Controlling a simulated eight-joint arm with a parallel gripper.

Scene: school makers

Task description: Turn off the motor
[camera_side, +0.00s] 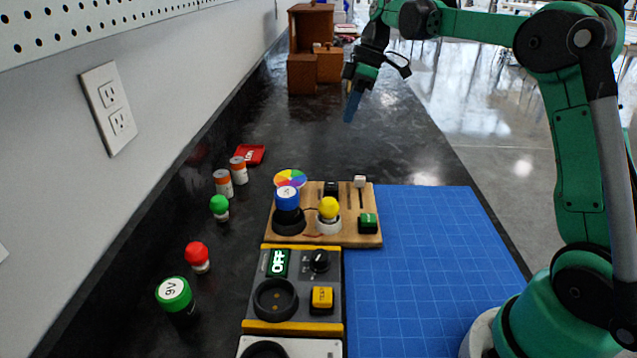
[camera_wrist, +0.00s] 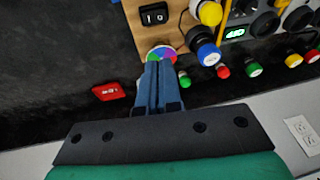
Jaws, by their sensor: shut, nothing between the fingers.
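A wooden board (camera_side: 346,240) holds a multicolored disc (camera_side: 290,178), a black rocker switch (camera_side: 331,188), a white-knobbed slider (camera_side: 359,182), a blue-capped cylinder (camera_side: 287,197) and a yellow bulb (camera_side: 329,208). In the wrist view the rocker switch (camera_wrist: 154,15) shows I and O marks, and the disc (camera_wrist: 161,53) lies just beyond my fingertips in the picture. Which side of the rocker is pressed is too small to tell. My gripper (camera_side: 352,108), with blue fingers, is shut and empty, raised above the counter behind the board. Its fingers also show in the wrist view (camera_wrist: 158,78).
A blue mat (camera_side: 430,260) is clear at right. Wooden boxes (camera_side: 302,75) stand behind.

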